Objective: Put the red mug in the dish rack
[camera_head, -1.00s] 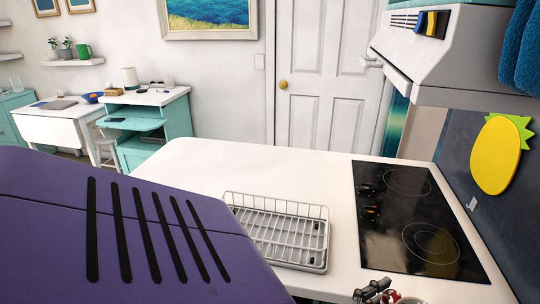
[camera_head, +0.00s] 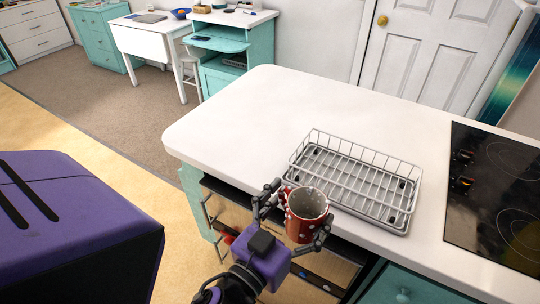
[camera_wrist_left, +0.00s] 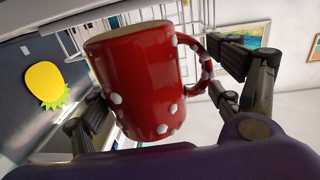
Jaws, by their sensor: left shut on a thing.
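The red mug (camera_head: 305,216) with white dots is held upright by my left gripper (camera_head: 290,216), in front of the counter's front edge. In the left wrist view the mug (camera_wrist_left: 140,82) sits between the two fingers of the left gripper (camera_wrist_left: 160,95), with its handle toward the right finger. The white wire dish rack (camera_head: 355,180) stands empty on the counter, just beyond and to the right of the mug. Part of the rack (camera_wrist_left: 75,38) shows behind the mug in the left wrist view. My right gripper is not in view.
The white counter (camera_head: 245,125) is clear left of and behind the rack. A black cooktop (camera_head: 495,195) lies to the right. Below the counter edge, near the gripper, is an open-fronted compartment (camera_head: 225,205) and a teal drawer (camera_head: 400,285).

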